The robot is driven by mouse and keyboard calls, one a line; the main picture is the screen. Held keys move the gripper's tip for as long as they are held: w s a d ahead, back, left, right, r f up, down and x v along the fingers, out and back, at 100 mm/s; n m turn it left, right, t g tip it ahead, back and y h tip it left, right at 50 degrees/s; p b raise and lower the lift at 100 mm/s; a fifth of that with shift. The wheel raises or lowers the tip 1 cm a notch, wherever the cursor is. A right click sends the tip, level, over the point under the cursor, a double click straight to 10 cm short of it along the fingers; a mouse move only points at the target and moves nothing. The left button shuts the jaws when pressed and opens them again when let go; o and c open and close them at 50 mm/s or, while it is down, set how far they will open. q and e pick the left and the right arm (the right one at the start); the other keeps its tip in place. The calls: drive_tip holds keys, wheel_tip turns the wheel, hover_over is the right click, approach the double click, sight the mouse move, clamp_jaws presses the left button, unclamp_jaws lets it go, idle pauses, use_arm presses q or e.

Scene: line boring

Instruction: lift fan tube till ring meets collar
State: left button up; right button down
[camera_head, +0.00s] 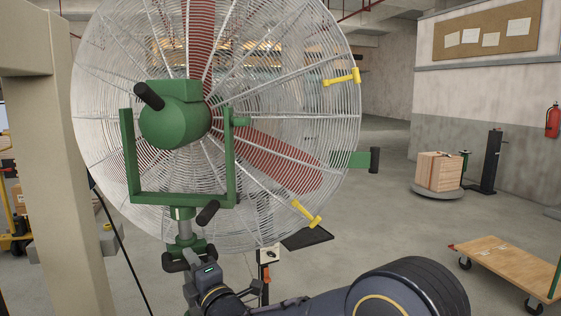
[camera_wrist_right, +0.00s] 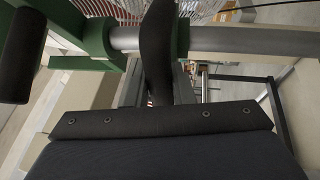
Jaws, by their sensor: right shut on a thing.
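The fan tube (camera_head: 185,229) is a silver upright under the green yoke of a large caged fan (camera_head: 175,122). A green collar (camera_head: 190,246) sits lower around the tube, with a short bare length between it and the yoke. My right gripper (camera_head: 188,262) is shut at the tube, close by the collar; its exact hold is partly hidden. In the right wrist view the tube (camera_wrist_right: 125,39) runs sideways, with the collar (camera_wrist_right: 181,42) beside a black part crossing it and a thicker pale tube (camera_wrist_right: 245,39) beyond. I cannot make out a separate ring. My left gripper is out of view.
A beige post (camera_head: 72,150) stands close on the left. A control box (camera_head: 268,256) is behind the fan's base. A wooden cart (camera_head: 505,264) is at right, and a crate (camera_head: 438,171) is farther back. Floor between them is clear.

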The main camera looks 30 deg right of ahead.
drive_tip(key=shift+r+p, duration=0.75)
drive_tip(key=shift+r, duration=0.35)
drive_tip(key=c, duration=1.3)
unclamp_jaws()
drive_tip(key=shift+f, duration=0.15)
drive_tip(key=shift+o, duration=0.2)
drive_tip(key=shift+f, duration=0.1)
drive_tip(key=s+f+b, duration=0.1)
drive_tip(key=s, duration=0.5)
drive_tip(key=shift+d, duration=0.3)
